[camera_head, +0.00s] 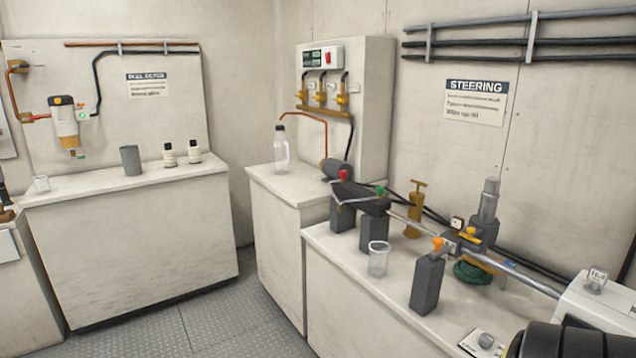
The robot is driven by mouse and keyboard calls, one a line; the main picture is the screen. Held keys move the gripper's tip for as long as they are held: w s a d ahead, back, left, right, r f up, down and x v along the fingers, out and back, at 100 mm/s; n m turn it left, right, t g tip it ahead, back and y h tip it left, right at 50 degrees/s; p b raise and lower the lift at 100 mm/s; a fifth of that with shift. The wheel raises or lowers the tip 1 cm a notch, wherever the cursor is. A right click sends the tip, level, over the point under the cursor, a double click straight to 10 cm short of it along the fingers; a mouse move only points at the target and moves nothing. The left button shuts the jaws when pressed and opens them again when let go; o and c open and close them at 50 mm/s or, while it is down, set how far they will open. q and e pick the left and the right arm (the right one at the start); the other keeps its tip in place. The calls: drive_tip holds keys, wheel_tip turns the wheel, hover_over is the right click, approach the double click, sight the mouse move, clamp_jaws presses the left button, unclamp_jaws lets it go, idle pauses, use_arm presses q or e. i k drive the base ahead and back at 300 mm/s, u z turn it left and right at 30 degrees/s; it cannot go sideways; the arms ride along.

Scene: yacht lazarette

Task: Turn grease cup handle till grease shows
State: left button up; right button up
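A brass cylinder with a T-shaped handle (418,185), which looks like the grease cup (413,215), stands upright on the right-hand counter, behind the steel shaft (522,277). Its handle is at the top, and dark hoses pass close by it. I cannot make out any grease on or around it at this size. Neither of my grippers shows in this view, and nothing is seen touching the cup.
A clear cup (378,258) and a dark grey block (427,284) stand in front of the shaft. A grey cylinder fitting (486,216) rises right of the brass cup. A black ribbed object (580,338) fills the lower right corner. The floor (220,325) is clear.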

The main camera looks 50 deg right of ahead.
sight(412, 180)
drive_tip(key=u, duration=0.3)
drive_tip(key=i, duration=1.85)
drive_tip(key=z, duration=2.5)
